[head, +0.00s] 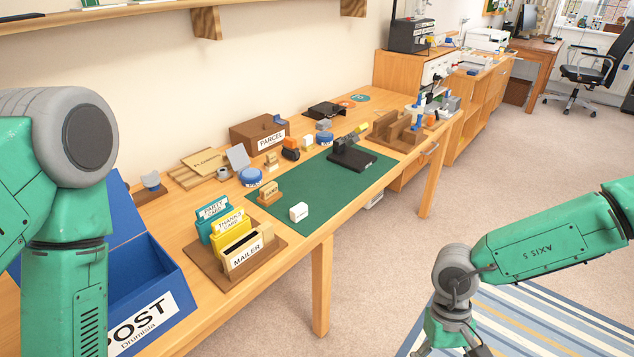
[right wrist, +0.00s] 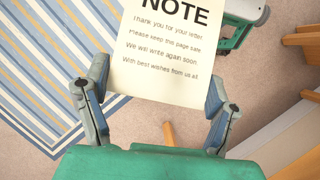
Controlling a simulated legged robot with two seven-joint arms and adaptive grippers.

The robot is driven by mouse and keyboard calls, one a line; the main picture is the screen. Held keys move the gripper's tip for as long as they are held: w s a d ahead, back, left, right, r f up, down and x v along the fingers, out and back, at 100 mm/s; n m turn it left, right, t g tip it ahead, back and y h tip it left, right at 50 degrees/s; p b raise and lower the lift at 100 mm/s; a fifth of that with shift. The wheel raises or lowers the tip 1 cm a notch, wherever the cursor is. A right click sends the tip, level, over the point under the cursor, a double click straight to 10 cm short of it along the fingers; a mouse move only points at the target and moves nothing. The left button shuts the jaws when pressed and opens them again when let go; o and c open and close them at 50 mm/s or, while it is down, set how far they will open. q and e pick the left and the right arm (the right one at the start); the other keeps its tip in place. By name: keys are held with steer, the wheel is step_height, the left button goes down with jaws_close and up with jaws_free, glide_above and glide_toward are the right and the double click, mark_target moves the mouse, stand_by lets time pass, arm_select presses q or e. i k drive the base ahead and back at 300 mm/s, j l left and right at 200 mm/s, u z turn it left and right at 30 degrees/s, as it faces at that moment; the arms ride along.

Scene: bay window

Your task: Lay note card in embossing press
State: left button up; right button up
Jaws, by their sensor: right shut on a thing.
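The note card (right wrist: 165,50) is a cream sheet with the heading NOTE and several printed lines, seen in the right wrist view. My right gripper (right wrist: 158,80) is shut on its near end, with one finger at each side. In the head view my right gripper (head: 452,346) is at the bottom edge, over the floor in front of the table, and the card is out of frame there. The embossing press (head: 352,155) appears to be the black device with a raised lever on the green mat, well away from this gripper. My left gripper is out of frame.
The green mat (head: 330,190) has bare room in front of the press. A small white block (head: 299,212) and a stamp holder (head: 269,193) stand on it. A card rack (head: 235,245), blue POST box (head: 150,285) and PARCEL box (head: 258,135) stand nearby. A striped rug (head: 540,320) lies below.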

mark_target(355, 157)
steer(key=i+l+u, duration=0.15)
steer(key=u, duration=0.3)
steer(key=l+u, duration=0.3)
steer(key=u, duration=0.15)
steer(key=i+l+u, duration=0.1)
steer(key=l+u, duration=0.2)
steer(key=u, duration=0.2)
steer(key=l+u, duration=0.3)
steer(key=u, duration=0.15)
steer(key=l+u, duration=0.15)
steer(key=l, duration=0.25)
steer(key=k+l+u, duration=0.1)
steer(key=l, duration=0.3)
steer(key=k+l+u, duration=0.15)
steer(key=l, duration=0.25)
steer(key=k+l+u, duration=0.15)
steer(key=l, duration=0.25)
steer(key=l+u, duration=0.1)
steer(key=l, duration=0.25)
steer(key=k+l+u, duration=0.15)
steer(key=l, duration=0.2)
steer(key=k+l, duration=0.05)
